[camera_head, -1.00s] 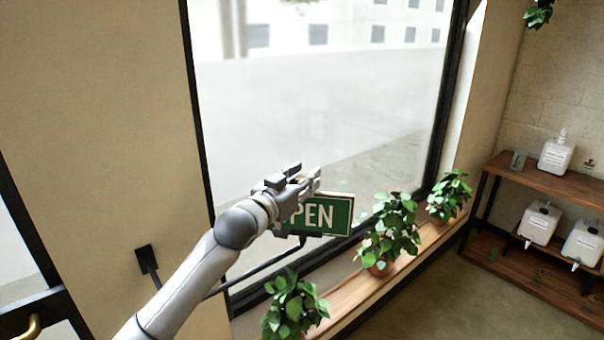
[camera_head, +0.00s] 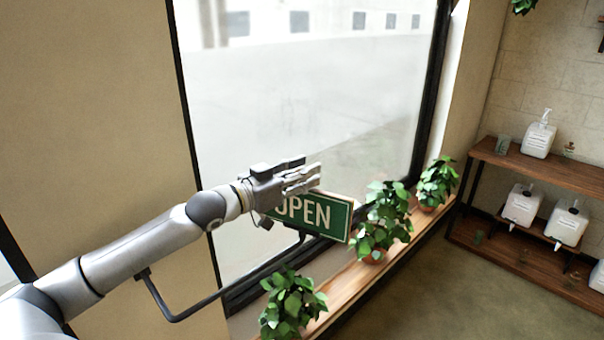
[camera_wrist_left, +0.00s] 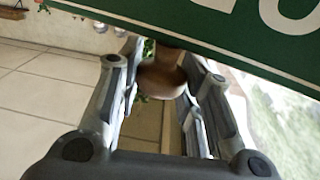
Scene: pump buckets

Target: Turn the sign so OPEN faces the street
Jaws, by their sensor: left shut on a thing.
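The green sign (camera_head: 322,215) with a pale edge is at the window, its white lettering OPEN toward me and the room; the first letter is partly covered. My left gripper (camera_head: 306,179) is at the sign's upper left edge. In the left wrist view, the sign (camera_wrist_left: 215,25) crosses the top, and a round brown knob (camera_wrist_left: 162,80) by it sits between the fingers of my left gripper (camera_wrist_left: 160,62), which is shut on it. The sign's far face is hidden. My right gripper is not in view.
A bent black bracket (camera_head: 225,295) runs from the wall to below the sign. Potted plants (camera_head: 292,305), (camera_head: 384,220) and (camera_head: 437,183) stand on the wooden sill (camera_head: 345,288). The window glass (camera_head: 300,110) is behind the sign. A shelf (camera_head: 540,168) with white pump containers is at right.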

